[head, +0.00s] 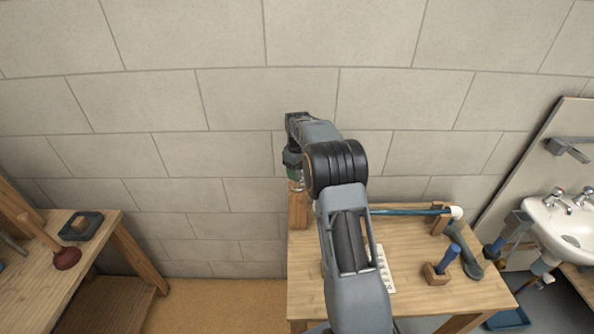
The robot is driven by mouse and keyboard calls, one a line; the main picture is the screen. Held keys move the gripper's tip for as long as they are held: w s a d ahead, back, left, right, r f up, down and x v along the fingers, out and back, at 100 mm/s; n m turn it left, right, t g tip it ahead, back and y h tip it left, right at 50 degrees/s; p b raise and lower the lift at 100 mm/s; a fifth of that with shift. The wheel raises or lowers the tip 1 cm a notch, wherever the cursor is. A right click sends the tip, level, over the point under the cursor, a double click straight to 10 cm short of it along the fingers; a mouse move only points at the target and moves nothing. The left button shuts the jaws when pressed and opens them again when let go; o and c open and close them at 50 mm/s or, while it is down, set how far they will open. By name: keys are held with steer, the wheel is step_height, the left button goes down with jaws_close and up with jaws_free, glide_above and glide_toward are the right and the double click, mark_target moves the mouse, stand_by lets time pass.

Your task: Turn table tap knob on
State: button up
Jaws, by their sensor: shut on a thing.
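My gripper (297,183) points down at the left end of the small wooden table (300,270), just above a wooden post (298,212). Its jaws are small in view and partly hidden by my own arm. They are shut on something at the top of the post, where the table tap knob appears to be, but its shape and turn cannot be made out. A blue pipe (405,212) runs across the back of the table to a white end piece at the right; its left part is hidden behind my arm.
A grey wrench-like tool (466,252) and a blue-handled piece in a wooden block (437,268) stand on the table's right side. A white sink (568,222) is at the far right. A plunger (66,257) and a black tray (81,226) are on the left bench. Floor between is clear.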

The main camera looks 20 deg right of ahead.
steer(key=shift+w+r+n, duration=0.1)
steer(key=shift+r+n, duration=0.05)
steer(key=shift+n, duration=0.45)
steer(key=o, duration=0.9)
step_height(320, 180, up, 14)
steer(key=shift+f+b, duration=0.15)
steer(key=shift+b, duration=0.15)
stand_by(0.5)
